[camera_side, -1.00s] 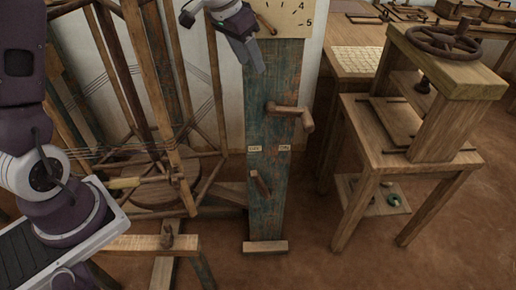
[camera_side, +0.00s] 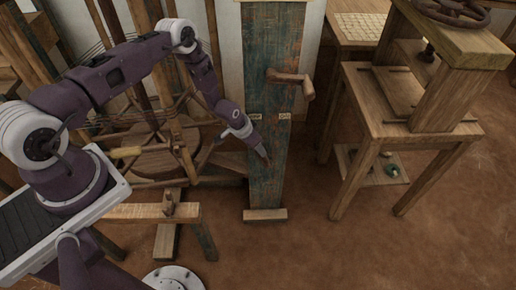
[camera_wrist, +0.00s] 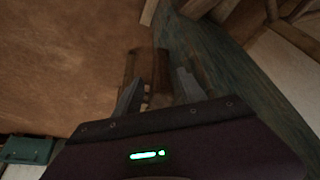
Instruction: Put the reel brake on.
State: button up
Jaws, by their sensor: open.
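A blue-green weathered post (camera_side: 270,60) stands upright in the side view. Two small pale labels (camera_side: 285,116) sit on its face, too small to read surely. A short wooden lever below them, which looks like the reel brake, is mostly hidden behind my gripper (camera_side: 262,152). In the wrist view my gripper (camera_wrist: 158,76) is open, its two fingers apart. A brown wooden piece (camera_wrist: 161,68), probably this lever, shows dark and blurred between or just beyond the fingertips. I cannot tell whether they touch it.
A wooden crank (camera_side: 290,80) sticks out of the post above the labels. The wooden reel frame (camera_side: 215,70) stands left of it. A low trestle (camera_side: 135,212) is at front left, and a wooden stand (camera_side: 410,140) at right. The floor before the post is clear.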

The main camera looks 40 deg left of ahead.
jog(key=shift+x, duration=1.1)
grip_shut()
dwell(0.6)
